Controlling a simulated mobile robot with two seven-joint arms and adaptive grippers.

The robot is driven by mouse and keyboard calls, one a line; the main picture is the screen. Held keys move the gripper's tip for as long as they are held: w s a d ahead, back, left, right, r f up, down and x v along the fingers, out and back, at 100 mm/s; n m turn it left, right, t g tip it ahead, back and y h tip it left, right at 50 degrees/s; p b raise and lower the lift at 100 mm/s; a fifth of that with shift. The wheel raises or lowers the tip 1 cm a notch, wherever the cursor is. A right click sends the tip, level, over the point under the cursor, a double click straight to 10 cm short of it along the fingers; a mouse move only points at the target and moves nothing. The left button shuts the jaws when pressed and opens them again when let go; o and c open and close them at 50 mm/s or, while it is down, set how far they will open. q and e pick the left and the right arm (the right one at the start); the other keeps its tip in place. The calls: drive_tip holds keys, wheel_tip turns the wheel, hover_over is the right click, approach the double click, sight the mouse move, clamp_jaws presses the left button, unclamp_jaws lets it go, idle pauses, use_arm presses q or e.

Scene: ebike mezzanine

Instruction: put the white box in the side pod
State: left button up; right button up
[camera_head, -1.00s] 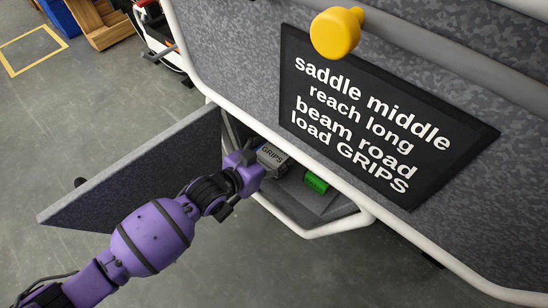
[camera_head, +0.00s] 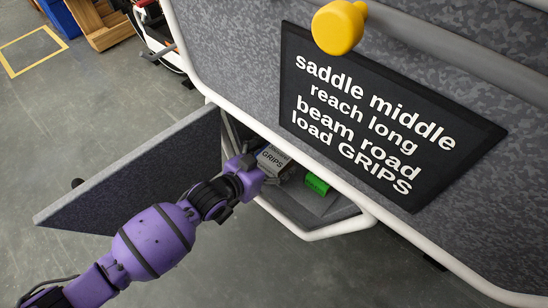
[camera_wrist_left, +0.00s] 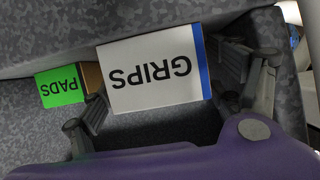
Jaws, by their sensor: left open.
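The white box (camera_head: 274,161) has a GRIPS label and a blue edge. It is inside the side pod (camera_head: 325,229), whose grey door hangs open. In the left wrist view the white box (camera_wrist_left: 152,72) lies between the spread fingers of my left gripper (camera_wrist_left: 165,112), close to both. Whether a finger touches it, I cannot tell. In the head view my left gripper (camera_head: 262,172) reaches into the pod opening, its fingers mostly hidden. My right gripper is not in view.
A green PADS box (camera_head: 316,184) lies in the pod beside the white box. The open door panel (camera_head: 140,170) stands left of my arm. A black sign (camera_head: 380,120) and a yellow knob (camera_head: 338,30) are above the opening.

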use_arm(q)
drive_tip(key=p+v, duration=0.4)
drive_tip(key=v, duration=0.8)
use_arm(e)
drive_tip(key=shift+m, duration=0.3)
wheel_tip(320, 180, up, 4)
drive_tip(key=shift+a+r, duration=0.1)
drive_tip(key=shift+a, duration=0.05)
